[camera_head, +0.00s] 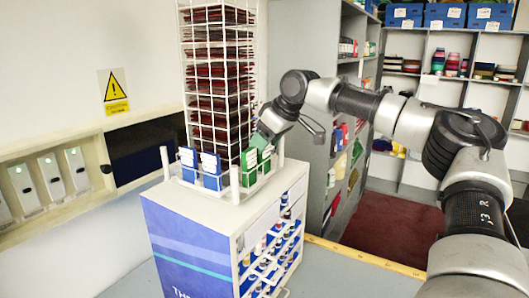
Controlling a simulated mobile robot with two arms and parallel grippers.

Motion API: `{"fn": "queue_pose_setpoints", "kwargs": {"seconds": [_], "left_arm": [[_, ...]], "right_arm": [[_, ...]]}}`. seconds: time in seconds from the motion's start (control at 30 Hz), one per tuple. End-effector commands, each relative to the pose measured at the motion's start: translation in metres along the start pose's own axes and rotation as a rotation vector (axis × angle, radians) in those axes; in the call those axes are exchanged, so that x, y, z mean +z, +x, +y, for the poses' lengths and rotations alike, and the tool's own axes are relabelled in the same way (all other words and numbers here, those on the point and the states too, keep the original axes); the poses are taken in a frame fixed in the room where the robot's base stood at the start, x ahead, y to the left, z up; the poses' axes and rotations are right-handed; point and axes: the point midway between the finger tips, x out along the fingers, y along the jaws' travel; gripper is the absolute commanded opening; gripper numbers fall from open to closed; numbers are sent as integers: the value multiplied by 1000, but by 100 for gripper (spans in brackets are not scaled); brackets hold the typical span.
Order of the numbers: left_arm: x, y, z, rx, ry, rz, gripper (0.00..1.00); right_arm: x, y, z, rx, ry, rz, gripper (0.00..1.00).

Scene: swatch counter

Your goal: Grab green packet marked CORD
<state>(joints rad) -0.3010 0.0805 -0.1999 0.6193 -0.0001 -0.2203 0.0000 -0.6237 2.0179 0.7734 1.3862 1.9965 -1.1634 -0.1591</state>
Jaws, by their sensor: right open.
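Two green packets stand at the right end of the low wire rack (236,190) on top of the cabinet. The front green packet (249,166) faces me with a pale label area. The other green packet (262,146) is just behind and to its right. The lettering is too small to read, so I cannot tell which says CORD. My right gripper (262,137) reaches in from the right, just above and behind the green packets, open. Its fingertips are small and partly hidden, and I cannot tell whether they touch a packet. My left gripper is out of view.
Blue-and-white packets (210,171) stand left of the green ones. A tall wire tower (220,75) of dark red swatches rises right behind them. The cabinet (190,240) has small bottles in its side. Grey shelves (349,110) stand behind my right arm.

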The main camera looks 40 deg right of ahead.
Motion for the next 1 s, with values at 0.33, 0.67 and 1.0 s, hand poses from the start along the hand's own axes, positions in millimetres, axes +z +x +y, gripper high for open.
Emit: {"fn": "queue_pose_setpoints", "kwargs": {"seconds": [0.33, 0.67, 1.0], "left_arm": [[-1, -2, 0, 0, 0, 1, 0], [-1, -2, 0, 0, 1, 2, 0], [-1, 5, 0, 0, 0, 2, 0]], "right_arm": [[1, 7, 0, 1, 0, 1, 54], [1, 7, 0, 1, 0, 1, 24], [-8, -5, 0, 4, -2, 3, 24]]}}
